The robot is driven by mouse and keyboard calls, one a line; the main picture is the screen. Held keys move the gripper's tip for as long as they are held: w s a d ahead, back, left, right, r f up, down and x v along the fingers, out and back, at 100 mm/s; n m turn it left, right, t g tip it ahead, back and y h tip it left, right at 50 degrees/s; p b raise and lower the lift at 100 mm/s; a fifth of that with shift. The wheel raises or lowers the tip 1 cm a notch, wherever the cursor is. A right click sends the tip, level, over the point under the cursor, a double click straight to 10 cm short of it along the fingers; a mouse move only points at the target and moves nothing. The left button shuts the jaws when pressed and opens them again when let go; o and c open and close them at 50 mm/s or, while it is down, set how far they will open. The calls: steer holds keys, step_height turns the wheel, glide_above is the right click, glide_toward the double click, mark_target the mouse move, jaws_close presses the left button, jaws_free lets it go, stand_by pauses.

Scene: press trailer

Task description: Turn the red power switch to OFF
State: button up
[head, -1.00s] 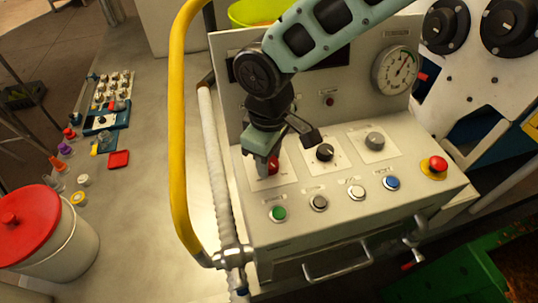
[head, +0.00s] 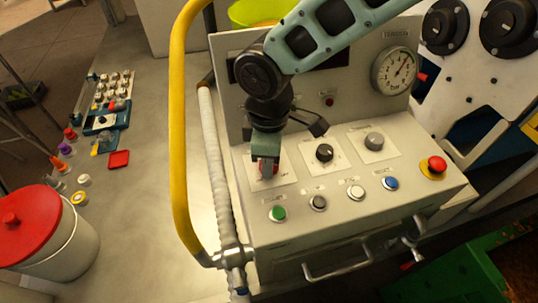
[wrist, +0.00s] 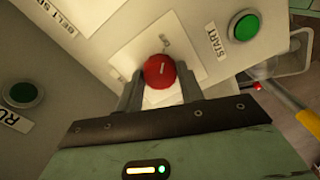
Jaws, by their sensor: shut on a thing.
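The red power switch (wrist: 160,71) is a round knob with a short white mark, on a white plate (wrist: 124,62) of the sloped control panel. In the head view the switch (head: 268,170) shows only in part below my gripper (head: 266,160), which hides most of it. In the wrist view my gripper (wrist: 159,88) has one finger on each side of the knob and is shut on it. A small marking shows on the plate above the knob, but it is too small to read surely.
A green START button (wrist: 245,27) is close to the switch. A black knob (head: 324,152) and a grey knob (head: 374,141) sit to its right, with a red mushroom button (head: 437,164) farther right. A yellow rail (head: 178,130) runs along the panel's left.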

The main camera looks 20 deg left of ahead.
steer(key=shift+a+r, duration=0.1)
steer(key=o, duration=1)
step_height(320, 180, up, 17)
steer(key=b, duration=0.3)
steer(key=shift+r, duration=0.2)
steer(key=s+d+f+m, duration=0.3)
steer(key=d+m, duration=0.1)
steer(key=d, duration=0.4)
steer(key=s+d+f+m+b, duration=0.1)
steer(key=s+d+f+m, duration=0.3)
steer(key=d, duration=0.4)
steer(key=s+d+f+m, duration=0.4)
steer(key=d, duration=0.4)
steer(key=shift+s+d+y+b, duration=0.25)
steer(key=shift+d+y+b, duration=0.05)
steer(key=shift+d+b, duration=0.1)
